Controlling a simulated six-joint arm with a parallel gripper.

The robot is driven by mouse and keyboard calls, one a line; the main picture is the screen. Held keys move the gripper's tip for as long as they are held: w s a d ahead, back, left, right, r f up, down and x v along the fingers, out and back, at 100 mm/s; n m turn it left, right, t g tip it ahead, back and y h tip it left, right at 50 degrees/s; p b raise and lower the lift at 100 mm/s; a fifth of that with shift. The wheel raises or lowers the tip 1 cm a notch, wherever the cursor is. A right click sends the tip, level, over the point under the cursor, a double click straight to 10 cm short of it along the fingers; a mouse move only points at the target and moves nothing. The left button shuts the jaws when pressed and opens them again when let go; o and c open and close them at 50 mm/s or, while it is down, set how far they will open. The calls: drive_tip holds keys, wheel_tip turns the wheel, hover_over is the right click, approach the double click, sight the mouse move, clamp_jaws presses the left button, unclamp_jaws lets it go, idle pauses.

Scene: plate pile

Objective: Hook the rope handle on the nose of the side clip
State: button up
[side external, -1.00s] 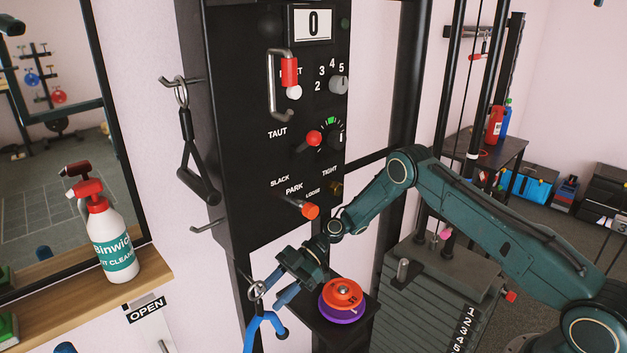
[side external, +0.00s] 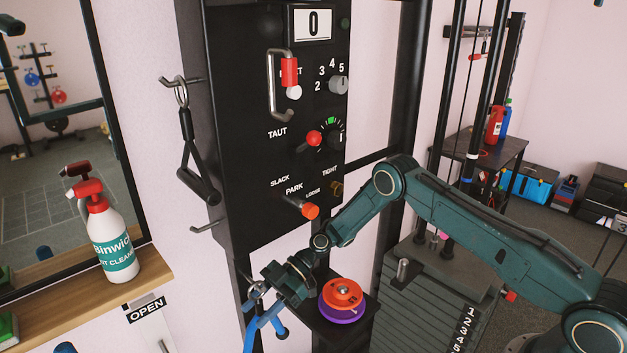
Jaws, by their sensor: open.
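A blue rope handle (side external: 265,332) hangs at the lower left of the black machine, with a metal ring (side external: 257,289) at its top. My gripper (side external: 263,293) is open at the ring and the top of the blue handle; whether it touches them I cannot tell. A bare metal hook (side external: 206,229) sticks out from the left side of the black panel, above and left of my gripper. A higher hook (side external: 180,80) on that side carries a black handle (side external: 197,170) by a ring. I cannot tell which hook is the side clip.
An orange and purple plate pile (side external: 342,298) sits on a small black shelf right of my gripper. The orange-tipped PARK lever (side external: 308,210) juts out above. A spray bottle (side external: 113,240) stands on the wooden ledge at left. A weight stack (side external: 430,300) is at right.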

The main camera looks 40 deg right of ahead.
clamp_jaws()
drive_tip(key=shift+r, duration=0.5)
drive_tip(key=shift+r, duration=0.35)
drive_tip(key=shift+r, duration=0.15)
drive_tip(key=shift+s, duration=0.2)
idle(0.3)
drive_tip(key=s, duration=0.7)
idle(1.4)
